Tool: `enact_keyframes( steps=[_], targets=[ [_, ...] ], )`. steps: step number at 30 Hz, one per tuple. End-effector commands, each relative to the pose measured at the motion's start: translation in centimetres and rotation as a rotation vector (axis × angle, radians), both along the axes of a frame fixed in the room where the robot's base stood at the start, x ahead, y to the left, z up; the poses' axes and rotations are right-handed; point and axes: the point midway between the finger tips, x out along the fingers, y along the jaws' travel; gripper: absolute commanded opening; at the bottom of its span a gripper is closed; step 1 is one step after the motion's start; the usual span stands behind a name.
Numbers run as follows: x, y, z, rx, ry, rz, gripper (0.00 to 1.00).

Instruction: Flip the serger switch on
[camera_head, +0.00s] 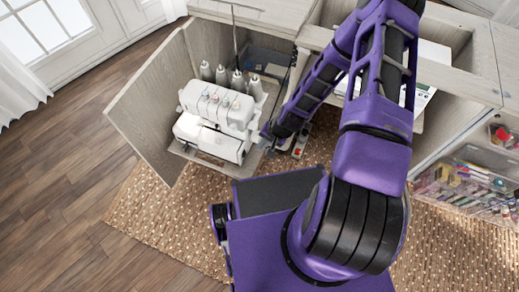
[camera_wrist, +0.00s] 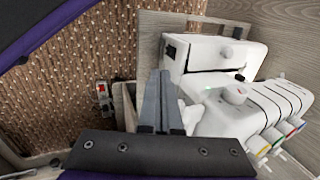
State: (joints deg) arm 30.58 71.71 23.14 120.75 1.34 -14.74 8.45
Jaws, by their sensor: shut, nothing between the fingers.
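The white serger (camera_head: 215,118) stands on a shelf in the open cabinet, with thread cones behind it. In the wrist view the serger (camera_wrist: 215,122) fills the right side. A small black part (camera_wrist: 172,51) that looks like a switch sits on its side; I cannot tell its position. A small green light (camera_wrist: 208,88) shows on the white body. My gripper (camera_wrist: 161,76) is shut and empty, its fingertips beside the serger and apart from that black part in the picture. In the head view my gripper (camera_head: 269,133) is at the serger's right side, its fingers hard to make out.
A power strip (camera_head: 300,143) with a red switch lies right of the serger; the strip (camera_wrist: 103,98) also shows in the wrist view. An open cabinet door (camera_head: 145,110) stands left. A clear bin of supplies (camera_head: 465,190) is at right. Wood floor at left is free.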

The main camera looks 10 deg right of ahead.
Motion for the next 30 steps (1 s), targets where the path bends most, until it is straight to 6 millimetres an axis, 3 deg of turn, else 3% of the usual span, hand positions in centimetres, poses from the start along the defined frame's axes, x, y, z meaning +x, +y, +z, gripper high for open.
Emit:
enact_keyframes(
  steps=[6,25,30],
  targets=[
    [-0.2,-0.3,2.0,0.0,0.0,-0.001,0.0],
    [-0.2,-0.4,2.1,-0.002,0.0,0.002,0.0],
    [0.2,-2.2,2.6,-0.074,-0.012,0.054,0.0]
  ],
)
